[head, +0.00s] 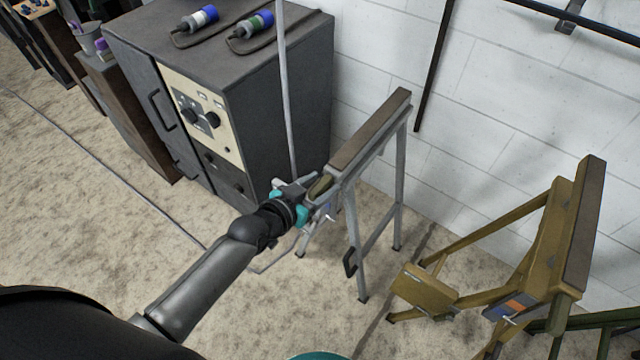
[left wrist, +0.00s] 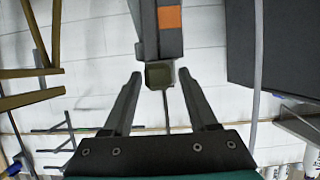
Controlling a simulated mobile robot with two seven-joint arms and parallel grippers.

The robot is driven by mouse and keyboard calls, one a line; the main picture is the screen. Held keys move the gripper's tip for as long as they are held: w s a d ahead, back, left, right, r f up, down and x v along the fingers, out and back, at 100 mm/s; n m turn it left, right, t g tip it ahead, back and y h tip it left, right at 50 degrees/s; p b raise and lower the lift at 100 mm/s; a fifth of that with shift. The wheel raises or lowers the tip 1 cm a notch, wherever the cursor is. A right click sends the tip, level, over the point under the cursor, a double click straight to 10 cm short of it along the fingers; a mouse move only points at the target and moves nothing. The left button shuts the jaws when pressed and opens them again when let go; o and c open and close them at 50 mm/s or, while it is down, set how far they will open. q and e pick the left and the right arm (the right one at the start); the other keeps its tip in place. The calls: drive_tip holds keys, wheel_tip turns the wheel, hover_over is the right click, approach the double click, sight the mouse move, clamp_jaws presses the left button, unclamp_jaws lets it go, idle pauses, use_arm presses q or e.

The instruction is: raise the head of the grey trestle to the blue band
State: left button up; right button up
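The grey trestle (head: 398,180) stands upright by the white wall, with a long brown-topped head (head: 372,128) on grey legs. My left gripper (head: 318,187) is at the near end of this head. In the left wrist view the gripper (left wrist: 160,76) is open. Its two fingers stand either side of a small olive block (left wrist: 159,74) at the head's end, with a gap on each side. An orange patch (left wrist: 169,17) shows on the grey part above the block. The blue band cannot be made out clearly. My right gripper is not in view.
A dark cabinet (head: 275,130) with a knobbed panel stands left of the trestle, with a thin pale pole (head: 284,90) in front. A yellow trestle (head: 540,240) stands to the right, with a green one (head: 590,320) beyond its foot. Open floor (head: 120,240) lies at left.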

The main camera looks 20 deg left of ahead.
use_arm(q)
clamp_jaws()
idle(1.2)
